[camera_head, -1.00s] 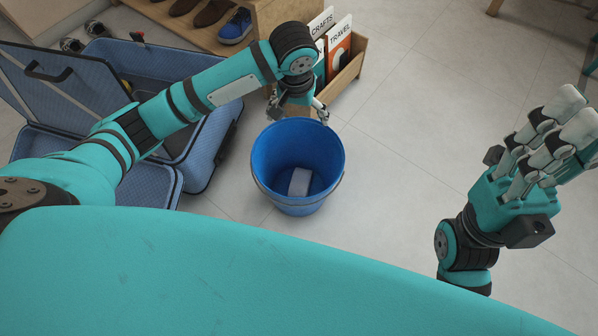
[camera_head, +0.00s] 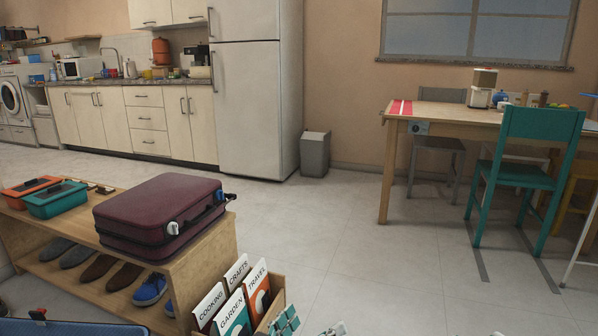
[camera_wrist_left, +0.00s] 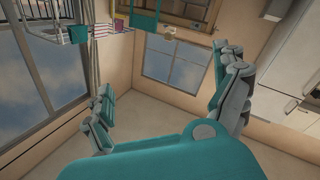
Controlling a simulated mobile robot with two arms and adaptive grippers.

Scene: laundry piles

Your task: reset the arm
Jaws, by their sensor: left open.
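My left gripper (camera_head: 308,324) shows only in part at the bottom edge of the head view, in front of the book box. In the left wrist view, its teal and grey fingers (camera_wrist_left: 165,75) are spread wide apart with nothing between them. Room walls and windows lie beyond them. The rest of the left arm is cut off in the head view. My right gripper is out of view.
A wooden bench (camera_head: 190,275) with shoes, a maroon suitcase (camera_head: 160,213) and two toolboxes stands at left. A box of books (camera_head: 270,310) is close in front. A table (camera_head: 450,117) and teal chair (camera_head: 525,172) stand at right. The middle floor is clear.

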